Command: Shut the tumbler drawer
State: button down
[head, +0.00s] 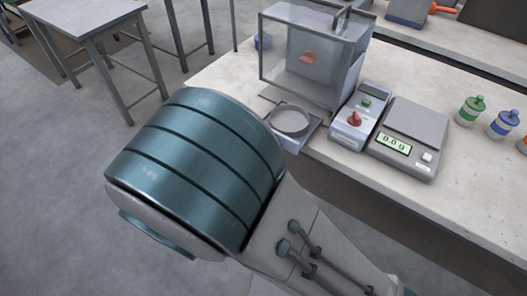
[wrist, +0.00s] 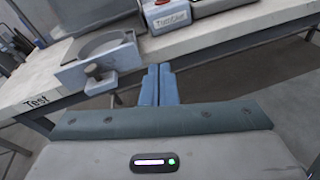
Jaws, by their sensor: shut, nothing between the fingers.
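The tumbler drawer (head: 291,140) is a grey tray with a round well, pulled out in front of the clear-sided cabinet (head: 309,58). In the wrist view the drawer (wrist: 129,52) reaches the bench's front edge, with a small knob (wrist: 100,84) on its front face. My gripper (wrist: 159,68) has blue fingers held together with nothing between them. In the wrist view they point at the bench, to the right of the drawer front and apart from the knob. In the head view my arm hides the gripper.
A control box with a red knob (head: 353,118) and a scale (head: 408,138) stand right of the drawer. Coloured bottles (head: 470,110) are farther right. The bench's front edge (wrist: 225,44) is close to my fingers. A separate table (head: 85,20) stands at the back left.

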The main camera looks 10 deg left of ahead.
jog(key=s+a+f+n+t+y, duration=0.2)
jog(key=s+a+n+t+y, duration=0.15)
jog(key=a+n+y, duration=0.35)
jog(key=w+h+p, duration=0.1)
jog(key=w, duration=1.2)
jog(key=shift+w+d+f, duration=0.2)
jog(key=shift+w+d, duration=0.2)
jog(key=shift+t, duration=0.25)
